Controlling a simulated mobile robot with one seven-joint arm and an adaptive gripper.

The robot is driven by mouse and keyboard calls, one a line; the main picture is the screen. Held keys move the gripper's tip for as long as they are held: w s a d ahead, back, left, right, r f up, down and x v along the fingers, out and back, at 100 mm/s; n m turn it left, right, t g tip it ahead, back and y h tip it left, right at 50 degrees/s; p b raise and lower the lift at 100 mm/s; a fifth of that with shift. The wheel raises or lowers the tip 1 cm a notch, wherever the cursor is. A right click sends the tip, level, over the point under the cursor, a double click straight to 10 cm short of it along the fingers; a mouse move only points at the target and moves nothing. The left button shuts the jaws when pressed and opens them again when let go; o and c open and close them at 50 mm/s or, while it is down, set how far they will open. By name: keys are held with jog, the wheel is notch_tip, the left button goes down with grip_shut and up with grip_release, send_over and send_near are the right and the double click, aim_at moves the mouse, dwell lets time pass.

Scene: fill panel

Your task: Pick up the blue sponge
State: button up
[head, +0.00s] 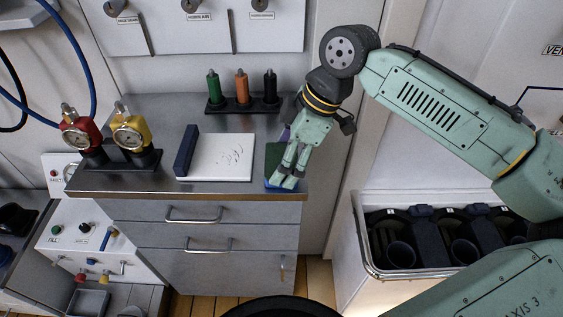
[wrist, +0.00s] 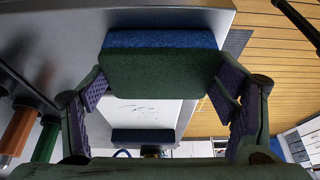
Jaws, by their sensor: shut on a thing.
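The blue sponge (head: 281,185) with a dark green scouring side is at the right front corner of the grey cabinet top (head: 245,122) in the head view. My gripper (head: 284,178) reaches down over it and hides part of it. In the wrist view the sponge (wrist: 160,68) fills the space between the two purple-padded fingers of my gripper (wrist: 160,88). The fingers are shut on its two ends. Whether the sponge touches the cabinet top or is just above it, I cannot tell.
A white board (head: 222,157) with a dark blue bar (head: 186,150) lies left of the sponge. A rack with green, orange and black bottles (head: 242,87) stands behind. Red and yellow gauges (head: 130,133) stand far left. A bin (head: 362,232) with dark items is right of the cabinet.

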aim_at(275, 162)
jog(key=shift+r, duration=0.15)
jog(key=shift+r+b, duration=0.4)
jog(key=shift+r, duration=0.25)
jog(key=shift+s+a+r+b, duration=0.1)
jog(key=shift+s+r+b, duration=0.15)
jog(key=shift+r, duration=0.2)
jog(key=shift+s+r+b, duration=0.15)
jog(key=shift+r+b, duration=0.05)
jog(key=shift+r, duration=0.2)
jog(key=s+b, duration=0.1)
jog(key=s, duration=0.4)
jog(key=s+a+r+b, duration=0.1)
jog(key=s, duration=0.4)
jog(key=s+a+b, duration=0.1)
jog(key=s, duration=0.4)
jog(key=shift+r, duration=0.3)
jog(key=shift+o, duration=0.5)
jog(key=c, duration=0.4)
jog(key=shift+s, duration=0.1)
jog(key=shift+c, duration=0.2)
